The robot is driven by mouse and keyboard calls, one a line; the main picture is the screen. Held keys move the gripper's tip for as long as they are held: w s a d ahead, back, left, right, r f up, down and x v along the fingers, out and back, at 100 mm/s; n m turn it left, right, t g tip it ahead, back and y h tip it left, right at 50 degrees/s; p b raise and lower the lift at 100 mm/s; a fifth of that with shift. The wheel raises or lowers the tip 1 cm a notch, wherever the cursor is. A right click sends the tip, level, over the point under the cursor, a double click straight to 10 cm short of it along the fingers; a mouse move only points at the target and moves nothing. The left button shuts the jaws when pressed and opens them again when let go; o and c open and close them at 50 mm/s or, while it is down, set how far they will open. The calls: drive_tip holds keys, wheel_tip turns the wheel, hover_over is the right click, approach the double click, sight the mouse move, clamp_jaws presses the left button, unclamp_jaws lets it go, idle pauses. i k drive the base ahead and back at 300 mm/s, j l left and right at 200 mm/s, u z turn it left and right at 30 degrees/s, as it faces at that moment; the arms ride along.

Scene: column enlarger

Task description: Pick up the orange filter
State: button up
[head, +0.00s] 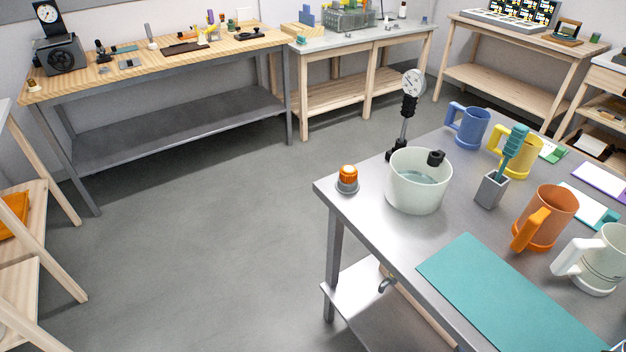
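I cannot make out anything that is clearly an orange filter. Several orange things show in the head view. A small orange-domed piece on a grey base (347,179) stands at the near table's far left corner. A large orange mug (551,216) stands on the right part of that table. A folded orange item (12,214) lies on a wooden shelf at the left edge, partly cut off. No column enlarger is clearly recognisable. My gripper is not in view.
The grey metal table (440,222) carries a white pot (418,190), a dial gauge on a stand (411,95), blue (470,128), yellow (520,152) and white mugs (600,262), and a teal mat (500,300). Benches line the back. The grey floor (220,230) between is clear.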

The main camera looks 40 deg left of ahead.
sight(348, 174)
drive_tip(key=k+u, duration=0.1)
drive_tip(key=u, duration=1.15)
drive_tip(key=i+j+z, duration=0.15)
drive_tip(key=i+j, duration=0.65)
drive_tip(key=i+j+z, duration=0.2)
drive_tip(key=i+j, duration=0.6)
